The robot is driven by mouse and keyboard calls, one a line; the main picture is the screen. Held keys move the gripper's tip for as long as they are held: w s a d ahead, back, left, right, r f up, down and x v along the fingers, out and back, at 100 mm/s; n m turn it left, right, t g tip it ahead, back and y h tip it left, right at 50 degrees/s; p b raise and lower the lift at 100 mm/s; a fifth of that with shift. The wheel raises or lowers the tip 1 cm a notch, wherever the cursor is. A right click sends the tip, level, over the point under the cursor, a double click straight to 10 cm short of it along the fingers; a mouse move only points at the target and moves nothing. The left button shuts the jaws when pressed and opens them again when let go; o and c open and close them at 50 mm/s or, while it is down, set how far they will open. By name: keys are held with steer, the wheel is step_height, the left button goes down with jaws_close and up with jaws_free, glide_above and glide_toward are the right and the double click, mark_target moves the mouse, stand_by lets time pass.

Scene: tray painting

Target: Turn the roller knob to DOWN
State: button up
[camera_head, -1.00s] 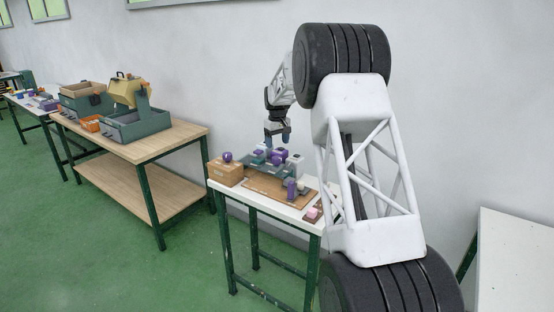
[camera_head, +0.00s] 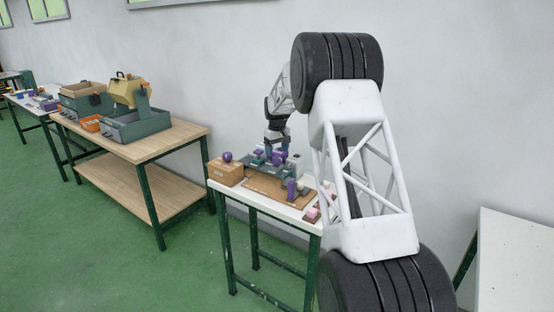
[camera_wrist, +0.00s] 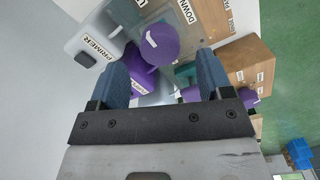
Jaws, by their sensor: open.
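A round purple knob (camera_wrist: 158,45) with a white pointer mark shows in the wrist view, just beyond my fingertips. A "DOWN" label (camera_wrist: 183,12) is beside it toward the top. My gripper (camera_wrist: 160,78) is open, with its two blue fingers apart and the knob in line with the gap between them. I cannot tell whether the fingers touch anything. In the head view my gripper (camera_head: 276,148) points down just over the purple and grey fittings on the small white table (camera_head: 225,187). The knob is too small there to single out surely.
A "PRIMER" panel (camera_wrist: 82,42) with a grey button is left of the knob. Another purple part is below it.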

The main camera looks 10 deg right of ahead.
mark_target(277, 157)
steer(key=shift+f, duration=2.15)
steer(key=c, duration=0.9)
